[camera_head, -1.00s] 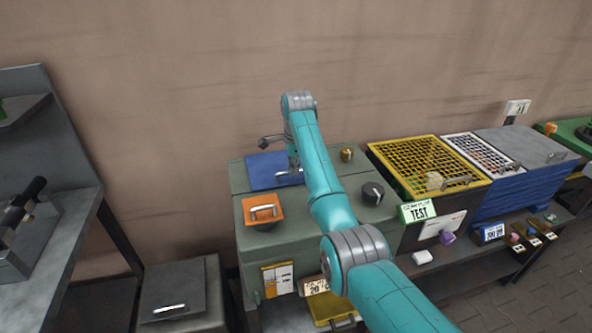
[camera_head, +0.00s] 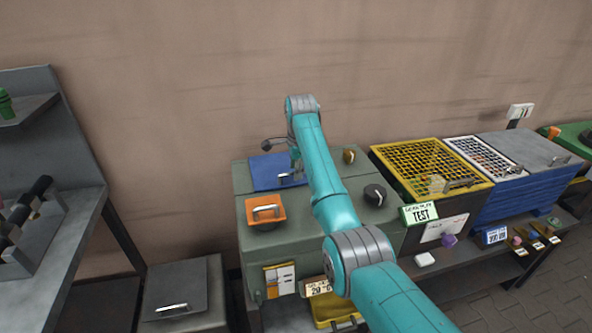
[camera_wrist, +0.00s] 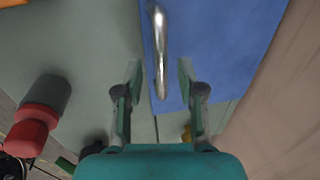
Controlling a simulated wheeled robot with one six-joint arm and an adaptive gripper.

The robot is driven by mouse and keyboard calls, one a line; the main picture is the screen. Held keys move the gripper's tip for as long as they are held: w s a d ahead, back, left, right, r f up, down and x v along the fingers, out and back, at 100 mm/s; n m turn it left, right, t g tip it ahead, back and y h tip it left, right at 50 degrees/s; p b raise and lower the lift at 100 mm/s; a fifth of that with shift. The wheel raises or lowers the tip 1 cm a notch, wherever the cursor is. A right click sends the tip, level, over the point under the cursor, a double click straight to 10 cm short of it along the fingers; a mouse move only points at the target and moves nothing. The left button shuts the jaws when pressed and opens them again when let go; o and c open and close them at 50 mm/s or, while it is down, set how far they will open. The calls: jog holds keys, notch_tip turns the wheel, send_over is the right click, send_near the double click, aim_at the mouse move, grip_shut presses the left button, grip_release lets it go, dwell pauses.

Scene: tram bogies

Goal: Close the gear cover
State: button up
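A blue flat cover (camera_head: 264,172) lies on top of a green machine (camera_head: 240,180), with a metal handle (camera_head: 292,178) near its front right. It looks flat in the head view, but I cannot tell if it is fully down. In the wrist view, the blue cover (camera_wrist: 210,40) fills the upper middle and its handle (camera_wrist: 160,45) runs lengthwise. My gripper (camera_wrist: 159,78) is open, its two fingers apart on either side of the handle's near end. I cannot tell whether they touch it. In the head view my arm hides part of the gripper.
An orange part with a handle (camera_head: 264,211) sits at the machine's front left. A black knob (camera_head: 375,195) and a brass knob (camera_head: 349,156) are to the right. Yellow (camera_head: 425,160) and white (camera_head: 482,152) mesh-topped boxes stand beyond. The wall (camera_head: 180,80) is close behind.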

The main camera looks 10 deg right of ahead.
jog(key=v, duration=1.1)
jog(key=shift+s, duration=0.1)
